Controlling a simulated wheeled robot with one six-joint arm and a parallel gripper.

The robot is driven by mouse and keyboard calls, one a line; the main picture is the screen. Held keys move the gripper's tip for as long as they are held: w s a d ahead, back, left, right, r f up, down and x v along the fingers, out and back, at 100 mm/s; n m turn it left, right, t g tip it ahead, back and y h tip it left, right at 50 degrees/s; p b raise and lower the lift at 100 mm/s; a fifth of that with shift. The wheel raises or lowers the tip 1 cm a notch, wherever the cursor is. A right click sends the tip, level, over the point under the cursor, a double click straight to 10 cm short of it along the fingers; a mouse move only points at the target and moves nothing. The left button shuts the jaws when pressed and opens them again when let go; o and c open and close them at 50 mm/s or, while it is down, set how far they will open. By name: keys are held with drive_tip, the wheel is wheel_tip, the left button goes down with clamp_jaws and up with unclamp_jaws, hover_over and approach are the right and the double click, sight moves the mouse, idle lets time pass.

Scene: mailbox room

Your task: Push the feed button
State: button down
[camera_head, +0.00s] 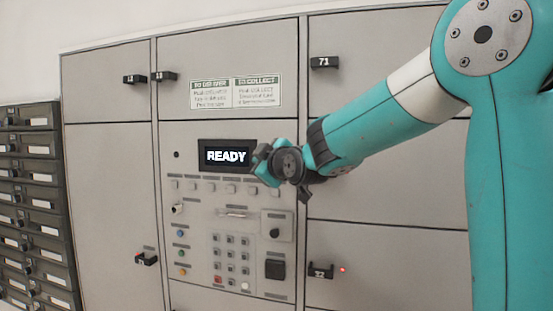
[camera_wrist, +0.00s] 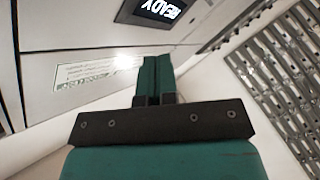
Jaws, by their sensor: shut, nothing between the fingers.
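The control panel (camera_head: 185,210) is set in the middle of a grey locker wall. Its dark screen (camera_head: 224,157) reads READY; the screen also shows at the top of the wrist view (camera_wrist: 155,10). A row of small pale buttons (camera_head: 209,187) with labels runs under the screen. The labels are too small to read, so I cannot tell which button is feed. My gripper (camera_head: 264,163) is in front of the panel at the screen's right edge and hides part of it. In the wrist view its green fingers (camera_wrist: 157,75) are together, with nothing between them.
Below the row are a slot (camera_head: 232,212), blue (camera_head: 180,233), green (camera_head: 181,252) and orange (camera_head: 183,271) buttons, and a keypad (camera_head: 231,254). Black locker handles (camera_head: 146,259) stick out from the doors. Dark mail slots (camera_head: 38,200) stand at the left.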

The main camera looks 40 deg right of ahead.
drive_tip(key=w+d+p, duration=0.1)
drive_tip(key=w+d, duration=0.4)
drive_tip(key=d, duration=0.1)
drive_tip(key=shift+d, duration=0.4)
drive_tip(key=shift+w, duration=0.15)
idle(1.7)
drive_tip(key=shift+w+d, duration=0.25)
drive_tip(key=shift+d, duration=0.05)
drive_tip(key=shift+w+d, duration=0.2)
drive_tip(key=shift+d, duration=0.1)
idle(0.7)
drive_tip(key=shift+a+b, duration=0.1)
drive_tip(key=shift+b, duration=0.25)
drive_tip(key=shift+s+a+b, duration=0.5)
drive_tip(key=shift+a, duration=0.05)
drive_tip(key=shift+a, duration=0.1)
